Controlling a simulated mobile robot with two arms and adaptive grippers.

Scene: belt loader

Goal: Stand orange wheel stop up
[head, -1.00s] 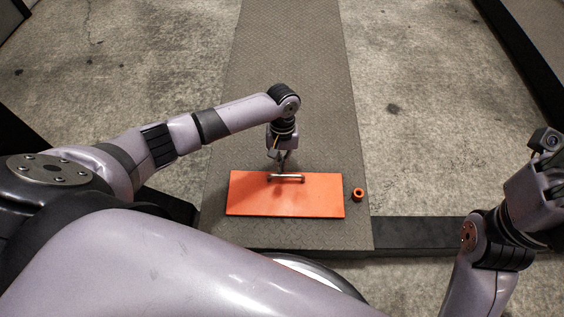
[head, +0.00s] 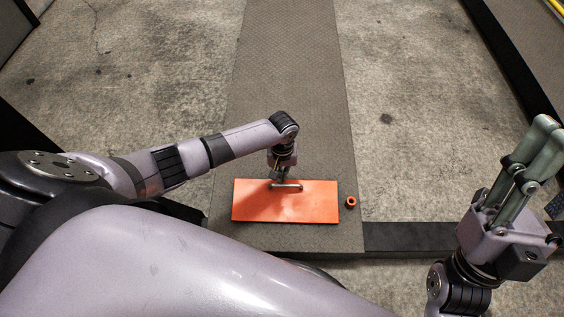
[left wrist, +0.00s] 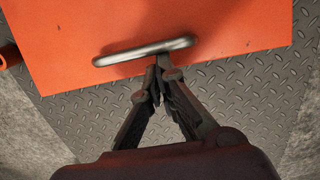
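The orange wheel stop (head: 310,207) is a flat plate lying on the grey tread-plate strip, with a metal bar handle (head: 288,186) on its top face. In the left wrist view the plate (left wrist: 235,22) and its handle (left wrist: 145,50) lie just beyond my fingertips. My left gripper (head: 276,181) is at the handle; its fingers (left wrist: 159,72) come together at the bar's near side, one tip seeming to touch it. The wrist view does not show the bar between the fingers. My right gripper (head: 548,138) is raised at the right, apart from the plate, with nothing visible in it.
A small orange ring-like piece (head: 351,202) sits just right of the plate. The tread-plate strip (head: 295,90) runs away from me, clear beyond the plate. Concrete floor (head: 410,120) is open on both sides. A dark raised edge (head: 415,236) runs right from the strip.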

